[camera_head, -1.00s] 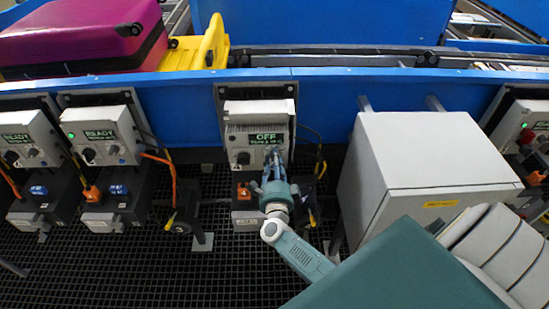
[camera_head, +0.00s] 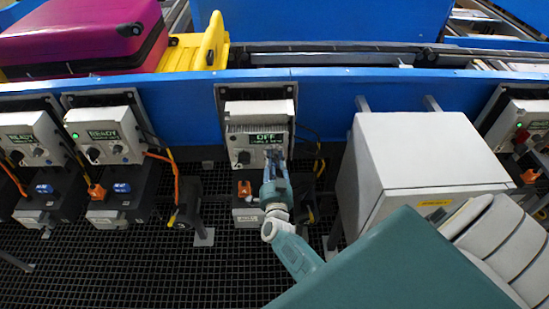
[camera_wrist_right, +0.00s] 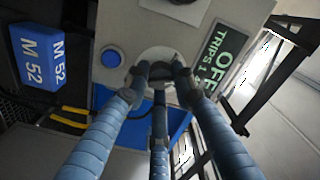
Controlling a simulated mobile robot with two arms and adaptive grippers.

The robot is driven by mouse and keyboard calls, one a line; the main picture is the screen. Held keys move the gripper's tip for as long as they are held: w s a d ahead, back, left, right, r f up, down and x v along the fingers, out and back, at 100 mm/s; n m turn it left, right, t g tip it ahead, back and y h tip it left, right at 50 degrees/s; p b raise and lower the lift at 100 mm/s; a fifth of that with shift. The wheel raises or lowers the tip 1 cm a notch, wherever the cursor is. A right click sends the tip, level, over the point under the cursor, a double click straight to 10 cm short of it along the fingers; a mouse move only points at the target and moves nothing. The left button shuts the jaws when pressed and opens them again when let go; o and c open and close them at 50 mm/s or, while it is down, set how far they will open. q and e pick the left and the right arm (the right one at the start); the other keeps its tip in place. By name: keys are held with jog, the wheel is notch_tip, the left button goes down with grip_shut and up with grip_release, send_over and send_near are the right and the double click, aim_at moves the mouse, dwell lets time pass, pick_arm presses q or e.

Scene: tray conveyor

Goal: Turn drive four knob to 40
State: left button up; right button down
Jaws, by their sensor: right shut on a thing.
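The drive four unit (camera_head: 240,112) is a light grey box on the blue conveyor side, and its green display (camera_head: 266,139) reads OFF. A dark round knob (camera_head: 243,158) sits at the lower left of its face. My right gripper (camera_head: 273,157) is at the lower right of that face. In the right wrist view, the fingertips of my right gripper (camera_wrist_right: 158,72) close in around a small control knob on a pale round plate (camera_wrist_right: 156,54); the fingers mostly hide the knob, and its setting cannot be read. My left gripper is not in view.
A blue button (camera_wrist_right: 111,58) is close beside the fingers. A large grey cabinet (camera_head: 425,145) stands right of the arm. Two drive units reading READY (camera_head: 103,135) are at the left. A magenta suitcase (camera_head: 80,30) and yellow tray (camera_head: 208,45) are on the conveyor.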

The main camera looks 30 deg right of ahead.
jog(key=shift+a+f+n+p, duration=0.1)
jog(key=shift+n+p, duration=0.25)
jog(key=shift+n, duration=1.75)
jog(key=shift+f+n+p, duration=0.1)
jog(key=shift+n+p, duration=0.25)
jog(key=shift+n, duration=1.75)
jog(key=c, duration=1.4)
grip_release()
jog(key=shift+c, duration=0.2)
